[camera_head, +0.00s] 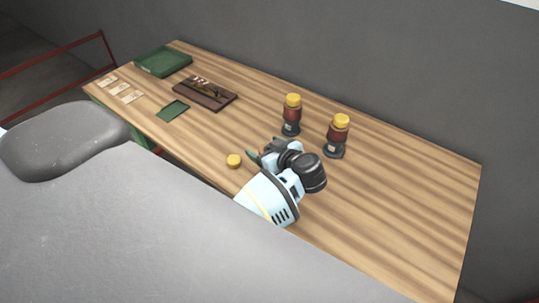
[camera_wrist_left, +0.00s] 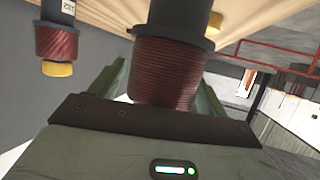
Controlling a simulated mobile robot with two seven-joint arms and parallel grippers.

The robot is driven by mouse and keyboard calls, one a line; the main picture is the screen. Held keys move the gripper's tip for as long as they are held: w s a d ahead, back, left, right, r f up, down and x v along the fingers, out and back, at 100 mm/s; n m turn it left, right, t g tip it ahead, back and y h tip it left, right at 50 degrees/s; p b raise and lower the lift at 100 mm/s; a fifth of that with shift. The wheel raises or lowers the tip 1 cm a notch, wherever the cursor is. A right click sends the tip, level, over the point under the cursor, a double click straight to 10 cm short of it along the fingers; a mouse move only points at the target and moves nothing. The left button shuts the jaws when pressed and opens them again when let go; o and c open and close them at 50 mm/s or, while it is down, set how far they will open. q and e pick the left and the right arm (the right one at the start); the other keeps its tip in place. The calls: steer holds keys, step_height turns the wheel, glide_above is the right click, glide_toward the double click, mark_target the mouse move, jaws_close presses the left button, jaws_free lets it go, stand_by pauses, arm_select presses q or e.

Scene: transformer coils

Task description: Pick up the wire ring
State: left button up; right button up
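In the left wrist view, which looks upside down, a dark red wound coil (camera_wrist_left: 165,82) on a dark base is between the two green fingers of my left gripper (camera_wrist_left: 160,90). A gap shows beside the left finger; the coil's end is hidden behind the gripper body. Another red coil (camera_wrist_left: 57,42) with a yellow cap hangs at the left of that view. In the head view, two red coils with yellow tops stand upright, one at the middle (camera_head: 292,115) and one further right (camera_head: 336,137). My left gripper (camera_head: 267,152) is low over the table's near side. My right gripper is not seen.
A yellow round piece (camera_head: 234,160) lies on the wooden table (camera_head: 410,200) left of my left gripper. A brown tray (camera_head: 190,93), a small green mat (camera_head: 172,111), a green box (camera_head: 163,61) and pale cards (camera_head: 128,96) are further left. The table's right part is clear. A grey wall borders the back.

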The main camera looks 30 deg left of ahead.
mark_target(266, 146)
arm_select(q)
steer(key=c, duration=1)
step_height(266, 146, up, 10)
steer(key=shift+r, duration=0.1)
stand_by(0.4)
steer(key=s+d+r+m+t+h, duration=0.3)
steer(key=s+d+m+t+h, duration=0.3)
steer(key=d, duration=0.3)
steer(key=shift+s+d+m+t, duration=0.25)
steer(key=shift+d+m+t, duration=0.15)
steer(key=shift+m, duration=0.5)
